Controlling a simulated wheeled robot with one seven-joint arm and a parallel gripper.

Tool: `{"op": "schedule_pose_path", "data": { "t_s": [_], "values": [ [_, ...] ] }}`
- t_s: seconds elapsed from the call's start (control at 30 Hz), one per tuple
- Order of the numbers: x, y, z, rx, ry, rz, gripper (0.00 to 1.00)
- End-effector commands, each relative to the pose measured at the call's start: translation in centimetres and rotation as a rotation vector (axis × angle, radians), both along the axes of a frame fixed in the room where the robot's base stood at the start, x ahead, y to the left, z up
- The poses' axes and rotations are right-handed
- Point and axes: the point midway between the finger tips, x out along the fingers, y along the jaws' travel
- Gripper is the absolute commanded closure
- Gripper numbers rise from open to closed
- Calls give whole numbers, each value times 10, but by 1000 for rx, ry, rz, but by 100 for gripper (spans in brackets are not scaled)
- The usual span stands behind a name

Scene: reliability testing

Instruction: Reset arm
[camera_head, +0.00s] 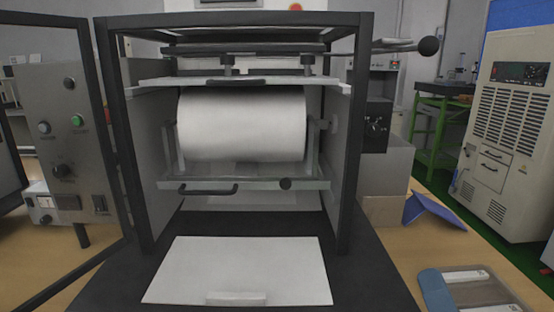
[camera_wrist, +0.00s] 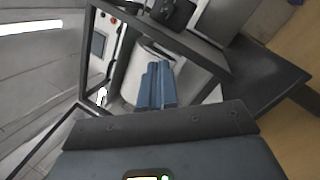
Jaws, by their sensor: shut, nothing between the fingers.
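My gripper (camera_wrist: 158,68) shows in the wrist view, its blue fingers together and nothing held between them. It points toward the black-framed test machine, which fills much of that view behind the fingers and appears tilted. The fingers seem apart from the machine, but their exact distance from it is unclear. In the head view the machine's black frame (camera_head: 358,140) stands in the middle, with a large white roller (camera_head: 242,125) inside. My arm and gripper do not show in the head view.
The machine's framed door (camera_head: 110,160) stands open at the left, near a grey control panel (camera_head: 62,145). A white plate (camera_head: 240,265) lies in front of the roller. A tray (camera_head: 500,297), a blue folded object (camera_head: 432,208) and a white cabinet (camera_head: 510,130) are at the right.

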Motion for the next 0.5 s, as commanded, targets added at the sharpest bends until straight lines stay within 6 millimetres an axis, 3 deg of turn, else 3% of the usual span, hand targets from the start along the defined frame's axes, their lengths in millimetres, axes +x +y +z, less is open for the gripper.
{"op": "schedule_pose_path", "data": {
  "t_s": [0.03,0.2,0.5],
  "values": [
    [-16,-1,-18,105,51,47,100],
    [-68,-2,-64,504,188,174,100],
    [-172,-9,-111,1262,365,244,100]
  ]
}}
